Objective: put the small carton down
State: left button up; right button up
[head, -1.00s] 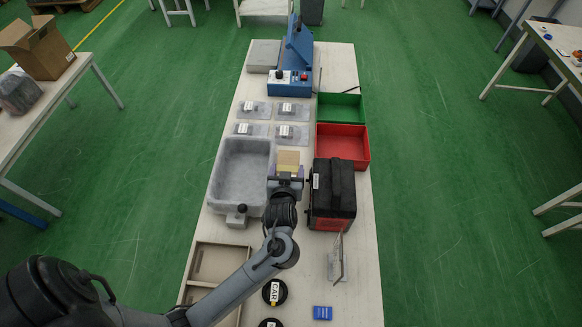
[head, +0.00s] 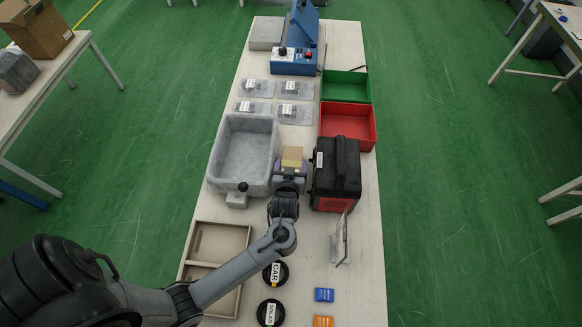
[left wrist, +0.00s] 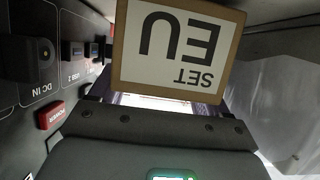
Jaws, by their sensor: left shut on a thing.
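The small carton (head: 291,157) is tan and box-shaped. In the left wrist view its white label (left wrist: 178,45) reads "SET EU" upside down. My left gripper (head: 289,170) is shut on it, between the grey basin and the black power unit. The carton's underside is hidden, so I cannot tell whether it touches the table (head: 302,221). My right gripper is not in view.
The grey basin (head: 212,178) stands close on the left, the black power unit (head: 336,178) close on the right. Red (head: 347,121) and green (head: 346,86) bins stand beyond. A metal bracket (head: 341,242) and blue box (head: 324,295) are nearer.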

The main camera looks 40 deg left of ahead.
pick_arm(q)
jog(key=shift+f, duration=0.1)
jog(key=shift+f, duration=0.15)
jog(key=o, duration=1.3)
jog(key=shift+c, duration=0.2)
jog(key=shift+r, duration=0.2)
jog(key=shift+s+d+r, duration=0.15)
jog(key=shift+s+d, duration=0.05)
jog(key=shift+s, duration=0.05)
jog(key=p+v, duration=0.2)
jog(key=v, duration=0.9)
jog(key=shift+s, duration=0.15)
